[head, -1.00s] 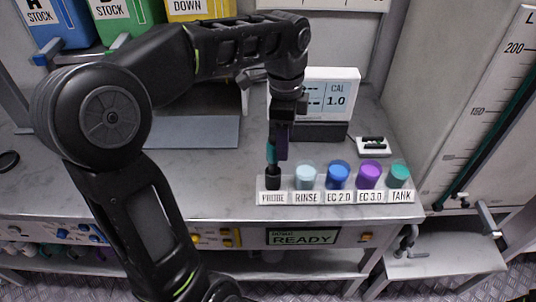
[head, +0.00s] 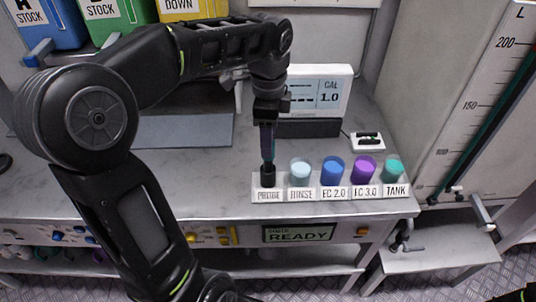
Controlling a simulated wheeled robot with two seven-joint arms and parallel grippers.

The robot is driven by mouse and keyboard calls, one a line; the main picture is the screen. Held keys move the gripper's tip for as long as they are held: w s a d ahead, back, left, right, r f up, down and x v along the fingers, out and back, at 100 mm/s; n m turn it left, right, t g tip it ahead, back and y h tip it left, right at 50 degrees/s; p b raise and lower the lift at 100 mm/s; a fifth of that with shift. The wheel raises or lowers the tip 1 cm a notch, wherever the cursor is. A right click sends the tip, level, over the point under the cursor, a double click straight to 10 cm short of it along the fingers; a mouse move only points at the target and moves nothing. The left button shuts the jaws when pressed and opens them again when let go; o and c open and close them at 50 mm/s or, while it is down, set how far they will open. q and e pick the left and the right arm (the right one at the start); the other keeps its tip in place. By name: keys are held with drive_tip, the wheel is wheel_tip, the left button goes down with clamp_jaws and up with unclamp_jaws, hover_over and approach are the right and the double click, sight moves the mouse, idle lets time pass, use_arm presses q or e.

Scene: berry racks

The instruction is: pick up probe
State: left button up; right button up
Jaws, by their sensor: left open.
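The probe (head: 268,178) stands upright in the slot labelled PROBE, at the left end of a clear rack (head: 318,194). Only its dark lower part shows clearly; its upper part is hidden behind my fingers. My left gripper (head: 267,152) points straight down over the probe, its fingers at the probe's upper part. It is open; whether the fingers touch the probe cannot be told. My right gripper is not in view.
Right of the probe stand cups labelled RINSE (head: 300,172), EC 2.0 (head: 333,172), EC 3.0 (head: 363,170) and TANK (head: 392,171). A CAL display (head: 320,92) stands behind. The bench (head: 200,177) left of the rack is clear.

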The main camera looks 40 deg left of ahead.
sight(268, 160)
use_arm(q)
drive_tip(key=shift+f+p, duration=0.55)
drive_tip(key=shift+f, duration=2.05)
clamp_jaws()
